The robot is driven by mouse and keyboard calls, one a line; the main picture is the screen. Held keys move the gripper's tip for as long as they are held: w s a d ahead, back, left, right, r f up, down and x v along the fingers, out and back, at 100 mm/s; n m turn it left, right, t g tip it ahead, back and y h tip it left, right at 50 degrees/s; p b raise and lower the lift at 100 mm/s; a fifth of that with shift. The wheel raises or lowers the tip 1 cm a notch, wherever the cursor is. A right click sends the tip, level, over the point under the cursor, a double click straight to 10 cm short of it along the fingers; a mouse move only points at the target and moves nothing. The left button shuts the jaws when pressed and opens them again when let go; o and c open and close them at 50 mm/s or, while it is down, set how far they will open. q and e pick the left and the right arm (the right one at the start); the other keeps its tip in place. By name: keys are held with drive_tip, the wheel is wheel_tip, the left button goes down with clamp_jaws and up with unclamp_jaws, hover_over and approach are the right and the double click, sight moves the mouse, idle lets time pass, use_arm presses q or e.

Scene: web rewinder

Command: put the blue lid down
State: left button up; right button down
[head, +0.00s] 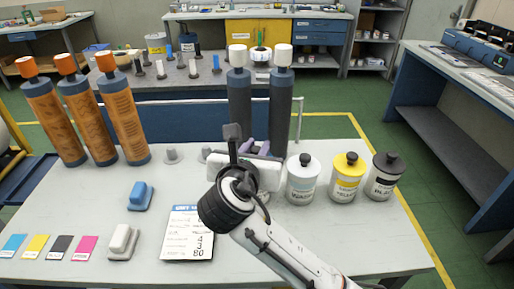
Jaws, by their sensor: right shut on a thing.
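My right gripper (262,149) is in the middle of the head view, over the back part of the front table (330,238). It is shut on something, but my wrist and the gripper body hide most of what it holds. I cannot make out a blue lid there. Right of the gripper stand a white can (302,184) with a pale lid and black knob, a yellow-labelled can (347,182) with a yellow lid, and a can with a dark lid (385,180). A blue block with a handle (140,196) lies at left. My left gripper is out of view.
Two dark rollers with white ends (239,100) stand close behind my gripper. Several orange-capped rolls (122,115) stand at back left. A printed card (187,234), a white-topped block (121,242) and colour swatches (34,247) lie in front. The front right tabletop is clear.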

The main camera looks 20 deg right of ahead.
drive_tip(key=shift+f+p, duration=0.3)
drive_tip(key=shift+f, duration=0.3)
drive_tip(key=c, duration=1.6)
unclamp_jaws()
drive_tip(key=shift+r, duration=0.2)
drive_tip(key=v, duration=1.2)
drive_tip(key=shift+a+r, duration=0.15)
drive_tip(key=shift+r, duration=0.25)
